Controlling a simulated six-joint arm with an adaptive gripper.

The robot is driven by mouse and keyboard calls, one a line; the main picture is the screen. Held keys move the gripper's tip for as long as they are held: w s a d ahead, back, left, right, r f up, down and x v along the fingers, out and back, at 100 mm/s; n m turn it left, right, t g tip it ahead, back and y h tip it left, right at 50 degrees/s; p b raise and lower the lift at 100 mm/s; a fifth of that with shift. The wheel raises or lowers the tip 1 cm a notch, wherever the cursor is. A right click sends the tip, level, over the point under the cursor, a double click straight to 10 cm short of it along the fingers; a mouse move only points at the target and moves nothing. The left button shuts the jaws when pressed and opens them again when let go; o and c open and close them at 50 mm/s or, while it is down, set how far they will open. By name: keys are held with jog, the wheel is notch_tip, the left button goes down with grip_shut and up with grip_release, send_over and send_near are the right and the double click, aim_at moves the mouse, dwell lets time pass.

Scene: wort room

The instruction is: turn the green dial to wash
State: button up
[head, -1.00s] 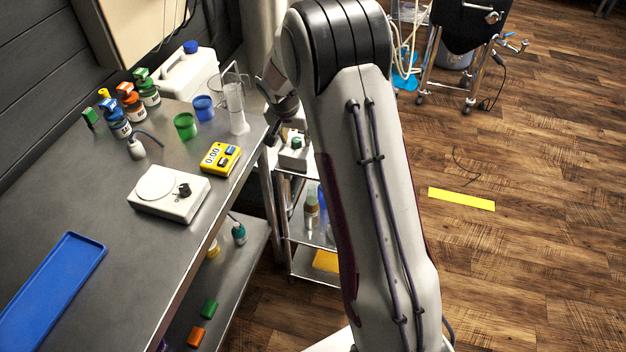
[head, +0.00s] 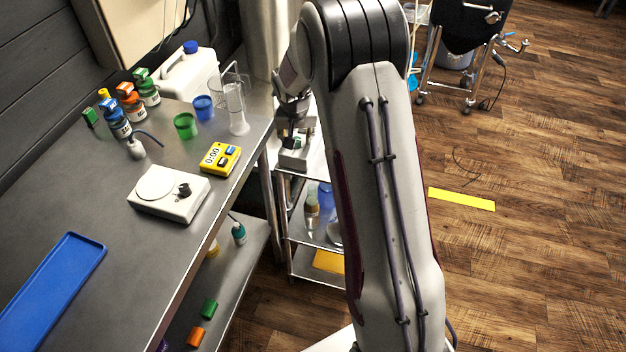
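A small pale box (head: 293,158) stands on the top shelf of the steel cart, just right of the bench end. A bit of green shows on top of it, which may be the green dial; it is mostly hidden by my gripper and no markings can be read. My gripper (head: 290,128) is pointing down, at or just above the top of this box. Its dark fingers are small and partly merge with the box, so I cannot tell whether they touch the dial or are open or shut.
On the bench stand a white device with a black knob (head: 184,190), a yellow timer (head: 220,159), green (head: 185,126) and blue (head: 203,108) cups, a clear cylinder (head: 237,110), several capped bottles and a blue tray (head: 50,290). Bottles stand on the cart's lower shelf (head: 305,228).

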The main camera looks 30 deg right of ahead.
jog(key=shift+d+n+t+y, duration=0.15)
jog(key=shift+n+y, duration=0.3)
jog(key=shift+n, duration=0.75)
jog(key=shift+n+t+y, duration=0.15)
jog(key=shift+n+y, duration=0.3)
jog(key=shift+n, duration=0.75)
jog(key=v, duration=0.8)
jog(key=s+a+r+g, duration=0.1)
jog(key=s+a+r, duration=0.1)
jog(key=s, duration=0.5)
jog(key=s+a+r+m+g, duration=0.1)
jog(key=s+a+r, duration=0.1)
jog(key=s+a, duration=0.2)
jog(key=s+a+r+m, duration=0.1)
jog(key=s+a, duration=0.2)
jog(key=s, duration=0.8)
jog(key=shift+r+g, duration=0.4)
jog(key=shift+s, duration=0.15)
jog(key=shift+d, duration=0.1)
